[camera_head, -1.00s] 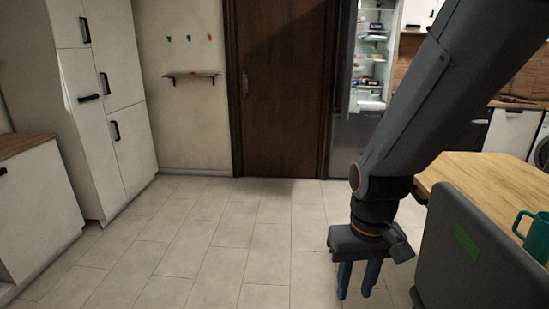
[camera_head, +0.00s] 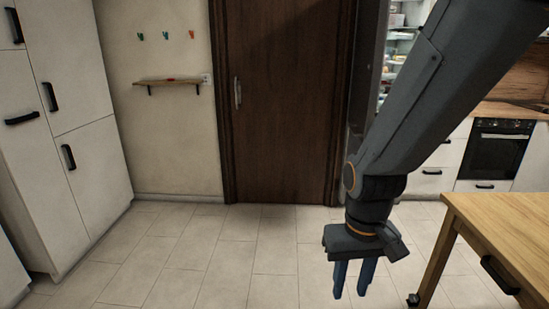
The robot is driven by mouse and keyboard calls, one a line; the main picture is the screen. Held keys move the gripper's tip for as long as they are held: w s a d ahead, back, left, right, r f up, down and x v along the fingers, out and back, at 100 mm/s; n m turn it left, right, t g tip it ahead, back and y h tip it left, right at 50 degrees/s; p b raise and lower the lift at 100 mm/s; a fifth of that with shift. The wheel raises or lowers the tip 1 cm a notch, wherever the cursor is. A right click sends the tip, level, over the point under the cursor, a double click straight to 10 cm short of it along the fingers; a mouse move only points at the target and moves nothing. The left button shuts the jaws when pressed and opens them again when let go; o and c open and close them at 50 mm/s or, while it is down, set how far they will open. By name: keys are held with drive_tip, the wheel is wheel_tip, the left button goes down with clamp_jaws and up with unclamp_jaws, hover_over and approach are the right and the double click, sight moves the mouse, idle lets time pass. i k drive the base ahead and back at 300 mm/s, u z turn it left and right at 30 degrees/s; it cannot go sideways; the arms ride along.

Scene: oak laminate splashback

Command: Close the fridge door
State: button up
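The fridge (camera_head: 403,42) stands at the back, right of the brown door, and is partly hidden behind my arm. Its lit white shelves with items on them show, so it is open. A dark grey upright panel (camera_head: 372,60) at its left edge looks like the fridge door standing open, seen nearly edge-on; its handle cannot be made out. My gripper (camera_head: 353,282) hangs fingers down in front of the fridge, well short of it. Its two blue fingers are apart with nothing between them.
A wooden table (camera_head: 505,225) stands at the right, close to my gripper. An oven (camera_head: 495,150) sits in the back counter. White cabinets (camera_head: 75,120) line the left. The tiled floor (camera_head: 225,250) ahead is clear up to the brown door (camera_head: 280,100).

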sight(373, 16)
drive_tip(key=i, duration=1.45)
drive_tip(key=z, duration=0.8)
